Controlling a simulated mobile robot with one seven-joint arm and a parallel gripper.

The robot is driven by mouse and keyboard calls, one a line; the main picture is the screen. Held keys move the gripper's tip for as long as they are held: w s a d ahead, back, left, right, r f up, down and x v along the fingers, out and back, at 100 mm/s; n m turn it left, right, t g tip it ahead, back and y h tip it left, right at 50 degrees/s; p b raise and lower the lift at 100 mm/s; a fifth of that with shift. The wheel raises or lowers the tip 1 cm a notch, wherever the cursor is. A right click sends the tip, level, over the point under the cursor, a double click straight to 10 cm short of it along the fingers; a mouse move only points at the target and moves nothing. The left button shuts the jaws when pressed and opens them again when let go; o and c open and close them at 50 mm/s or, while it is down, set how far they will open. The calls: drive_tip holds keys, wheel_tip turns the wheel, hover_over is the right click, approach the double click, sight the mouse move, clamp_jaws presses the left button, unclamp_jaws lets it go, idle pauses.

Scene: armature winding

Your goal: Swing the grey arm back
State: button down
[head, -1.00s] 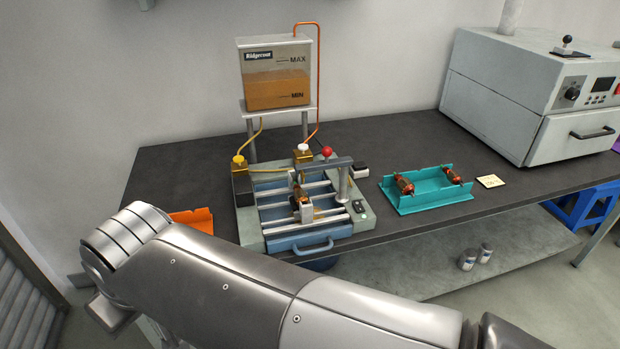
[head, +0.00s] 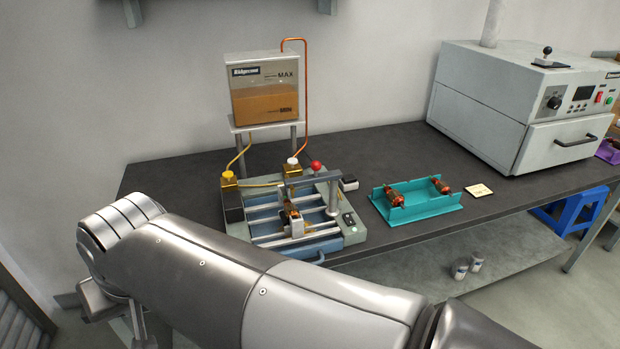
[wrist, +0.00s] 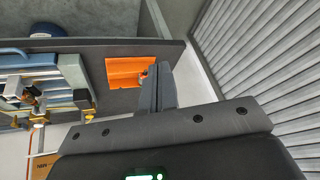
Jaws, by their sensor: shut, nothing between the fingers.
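The grey arm (head: 311,177) is a horizontal bar on an upright post (head: 333,195) at the right side of the winding machine (head: 348,235). It reaches left across the machine, over the copper-coloured armature (head: 289,212) held in the middle. A red ball knob (head: 315,167) shows just behind the bar. In the wrist view my gripper (wrist: 152,74) has its two dark fingers together and empty, in front of an orange tray (wrist: 114,68). It is apart from the machine, which shows at the left there. My fingers are not clear in the head view.
A teal tray (head: 418,212) with two armatures stands right of the machine. A tank (head: 265,92) stands behind on a raised stand, with tubes running down. A grey oven (head: 480,100) is at the back right. A ribbed shutter (wrist: 270,60) is close to my gripper's right.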

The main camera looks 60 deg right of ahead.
sight(311, 178)
drive_tip(key=w+d+r+m+h, duration=0.1)
drive_tip(key=d+r+m, duration=0.1)
drive_tip(key=d+m, duration=0.9)
drive_tip(key=w+d+r+m, duration=0.1)
drive_tip(key=d+m, duration=1)
drive_tip(key=d, duration=0.1)
drive_tip(key=s+d+m+g+h, duration=0.1)
drive_tip(key=s+d+m, duration=0.5)
drive_tip(key=d+m, duration=0.3)
drive_tip(key=s+d+m+g+h, duration=0.1)
drive_tip(key=s+d+m, duration=0.5)
drive_tip(key=d+m, duration=0.4)
drive_tip(key=shift+d, duration=0.55)
drive_tip(key=x, duration=0.3)
drive_tip(key=d+x, duration=0.1)
drive_tip(key=x, duration=0.3)
drive_tip(key=w+x, duration=0.1)
drive_tip(key=x, duration=0.2)
drive_tip(key=shift+w+d, duration=0.1)
drive_tip(key=shift+d, duration=0.3)
drive_tip(key=shift+w+d+r, duration=0.1)
drive_tip(key=shift+w+d, duration=0.45)
drive_tip(key=shift+w, duration=0.05)
